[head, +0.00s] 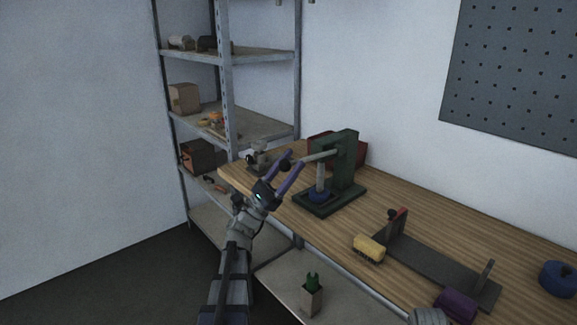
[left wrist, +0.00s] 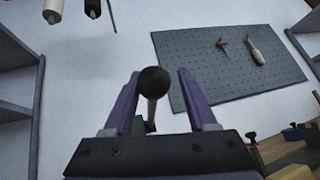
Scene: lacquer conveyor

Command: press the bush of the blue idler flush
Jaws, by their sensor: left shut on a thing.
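A green press (head: 345,165) stands on the bench, with a pale lever (head: 318,156) reaching out to the left. The lever ends in a black knob (head: 284,163). The blue idler (head: 320,197) sits on the press base under the pale ram (head: 320,176). The ram hides its middle, so I cannot tell how the bush sits. My left gripper (head: 283,166) has purple fingers shut on the knob. In the left wrist view the knob (left wrist: 153,81) shows between the fingertips (left wrist: 156,78). My right gripper is not clearly in view.
A purple cylinder (head: 457,303) and another blue round part (head: 558,279) are further right. Metal shelving (head: 227,90) stands behind left. Bare bench lies between press and fixture.

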